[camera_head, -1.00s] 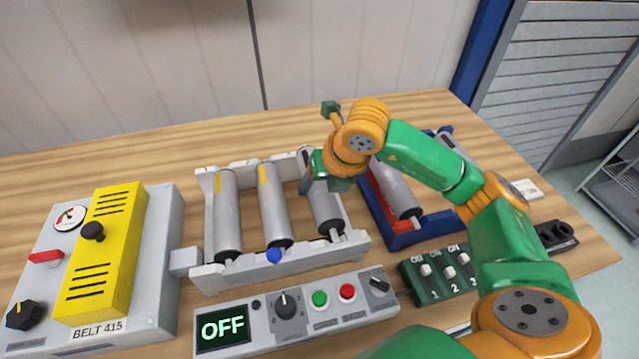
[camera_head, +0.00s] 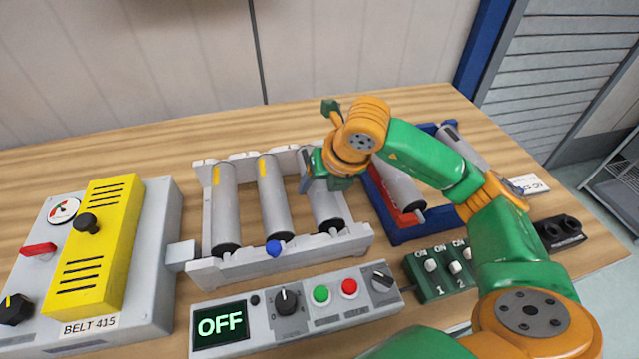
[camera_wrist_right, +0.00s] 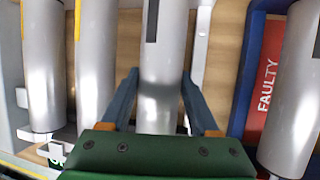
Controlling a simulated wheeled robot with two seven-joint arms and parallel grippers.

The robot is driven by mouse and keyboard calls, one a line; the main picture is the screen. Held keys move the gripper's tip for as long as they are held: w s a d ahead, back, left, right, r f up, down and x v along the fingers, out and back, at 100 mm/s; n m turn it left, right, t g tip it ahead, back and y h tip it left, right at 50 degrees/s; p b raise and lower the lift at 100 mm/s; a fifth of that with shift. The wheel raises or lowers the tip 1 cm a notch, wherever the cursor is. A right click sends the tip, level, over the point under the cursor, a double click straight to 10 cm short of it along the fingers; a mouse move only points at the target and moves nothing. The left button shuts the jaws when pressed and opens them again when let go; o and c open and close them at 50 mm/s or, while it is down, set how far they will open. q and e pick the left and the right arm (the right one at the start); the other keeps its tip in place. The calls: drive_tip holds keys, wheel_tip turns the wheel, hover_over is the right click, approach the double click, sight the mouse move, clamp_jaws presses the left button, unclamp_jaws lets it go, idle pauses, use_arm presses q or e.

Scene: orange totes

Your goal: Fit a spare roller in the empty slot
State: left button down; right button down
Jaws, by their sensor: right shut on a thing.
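My right gripper (camera_head: 330,172) is shut on a grey roller (camera_head: 328,208) with a dark stripe, at the rightmost slot of the white roller frame (camera_head: 296,260). In the right wrist view the fingers (camera_wrist_right: 160,98) straddle this roller (camera_wrist_right: 163,70). Its near end is at the front rail; I cannot tell whether both ends are fully seated. Two rollers with yellow marks, left (camera_head: 224,205) and middle (camera_head: 272,195), sit in the frame. My left gripper is not in view.
Right of the frame, a blue tray (camera_head: 418,232) holds a roller (camera_head: 398,185) over its red "FAULTY" part (camera_wrist_right: 268,85) and another roller (camera_head: 462,145) farther right. A control panel reading OFF (camera_head: 222,326), a switch box (camera_head: 440,275) and a yellow-grey unit (camera_head: 100,245) stand nearby.

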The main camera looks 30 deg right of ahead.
drive_tip(key=shift+f+b, duration=0.2)
drive_tip(key=shift+b, duration=0.1)
idle(0.4)
drive_tip(key=shift+c, duration=0.2)
unclamp_jaws()
drive_tip(key=v, duration=0.7)
drive_tip(key=shift+r, duration=0.1)
